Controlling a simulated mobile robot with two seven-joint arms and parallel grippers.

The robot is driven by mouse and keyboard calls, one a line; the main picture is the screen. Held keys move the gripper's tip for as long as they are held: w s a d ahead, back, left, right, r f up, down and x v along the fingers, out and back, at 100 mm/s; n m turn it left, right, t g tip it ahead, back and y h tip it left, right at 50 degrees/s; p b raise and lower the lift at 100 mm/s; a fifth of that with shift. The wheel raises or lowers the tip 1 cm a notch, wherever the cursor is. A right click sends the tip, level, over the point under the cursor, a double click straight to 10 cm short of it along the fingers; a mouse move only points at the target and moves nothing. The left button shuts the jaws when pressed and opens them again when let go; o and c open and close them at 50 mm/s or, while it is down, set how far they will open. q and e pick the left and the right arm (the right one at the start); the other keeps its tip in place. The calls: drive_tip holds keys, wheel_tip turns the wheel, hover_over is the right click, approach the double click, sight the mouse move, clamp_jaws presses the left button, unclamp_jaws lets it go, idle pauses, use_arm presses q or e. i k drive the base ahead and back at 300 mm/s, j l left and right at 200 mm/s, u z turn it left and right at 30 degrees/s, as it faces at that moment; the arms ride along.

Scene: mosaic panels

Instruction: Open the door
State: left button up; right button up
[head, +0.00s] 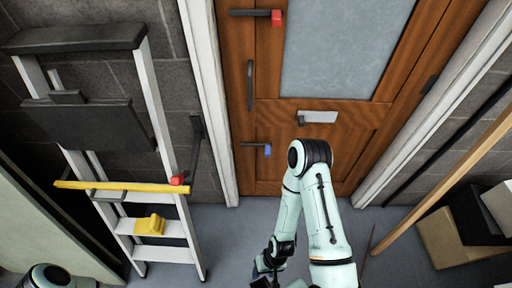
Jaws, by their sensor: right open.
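The brown wooden door (264,80) with a frosted glass panel (345,45) stands ahead in the head view and looks shut in its white frame. On its left side are a dark lever with a red block (277,18) at the top, a dark vertical pull handle (250,85), and a dark lever with a blue end (267,151) lower down. A pale plate (318,117) sits mid-door. My right gripper (266,268) is low in front of the door, open, apart from the levers, with its fingertips partly hidden. Only part of my left arm shows; its gripper is out of view.
A white and grey stepladder (165,130) leans on the left wall, with a yellow bar (120,187) across it and a yellow block (150,225) on a step. Boxes (450,238) and a wooden plank (440,190) stand at right. Grey floor is clear before the door.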

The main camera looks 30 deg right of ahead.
sight(372, 63)
drive_tip(key=z, duration=1.65)
drive_tip(key=u, duration=0.15)
